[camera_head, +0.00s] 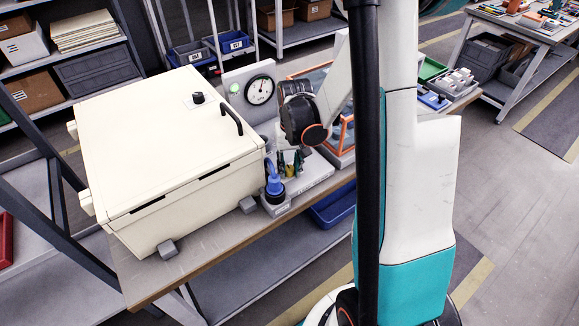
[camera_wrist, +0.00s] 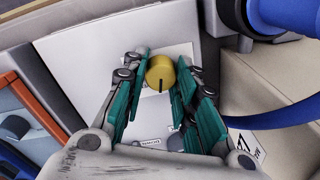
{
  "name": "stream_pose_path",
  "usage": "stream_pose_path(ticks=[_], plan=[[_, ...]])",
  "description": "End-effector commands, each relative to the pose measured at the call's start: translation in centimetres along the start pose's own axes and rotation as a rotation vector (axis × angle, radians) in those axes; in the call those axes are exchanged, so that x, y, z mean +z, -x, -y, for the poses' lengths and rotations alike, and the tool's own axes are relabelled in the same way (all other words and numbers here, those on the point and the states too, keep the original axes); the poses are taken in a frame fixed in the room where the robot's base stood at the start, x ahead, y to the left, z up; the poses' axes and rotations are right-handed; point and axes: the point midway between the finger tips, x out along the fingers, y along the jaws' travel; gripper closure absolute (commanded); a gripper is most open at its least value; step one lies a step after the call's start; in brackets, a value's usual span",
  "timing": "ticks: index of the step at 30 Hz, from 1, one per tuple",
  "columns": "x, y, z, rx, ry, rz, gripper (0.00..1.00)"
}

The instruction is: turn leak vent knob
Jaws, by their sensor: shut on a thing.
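The knob (camera_wrist: 160,74) is a yellow round cap with a dark pointer line, on a pale panel in the wrist view. My gripper (camera_wrist: 163,78) has its teal fingers on either side of the knob and is shut on it. The pointer line runs toward the bottom of the wrist picture. In the head view my gripper (camera_head: 291,164) is low beside the grey gauge panel (camera_head: 235,75), and the knob cannot be made out there. A round white dial gauge (camera_head: 260,90) and a green lamp (camera_head: 235,88) sit on that panel.
A large cream box (camera_head: 160,140) with a black handle stands on the bench left of my gripper. A blue connector (camera_head: 275,185) stands close to the gripper, and a blue part (camera_wrist: 285,15) fills the wrist view's upper right. An orange-edged tray (camera_head: 340,150) lies to the right.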

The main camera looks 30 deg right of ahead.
Motion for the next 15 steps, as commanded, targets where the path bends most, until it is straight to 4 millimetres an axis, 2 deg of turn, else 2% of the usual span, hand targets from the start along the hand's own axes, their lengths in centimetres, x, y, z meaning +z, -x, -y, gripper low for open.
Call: stream_pose_path(ticks=[15], plan=[[0.03, -0.01, -0.02, 0.000, -0.414, -0.022, 0.97]])
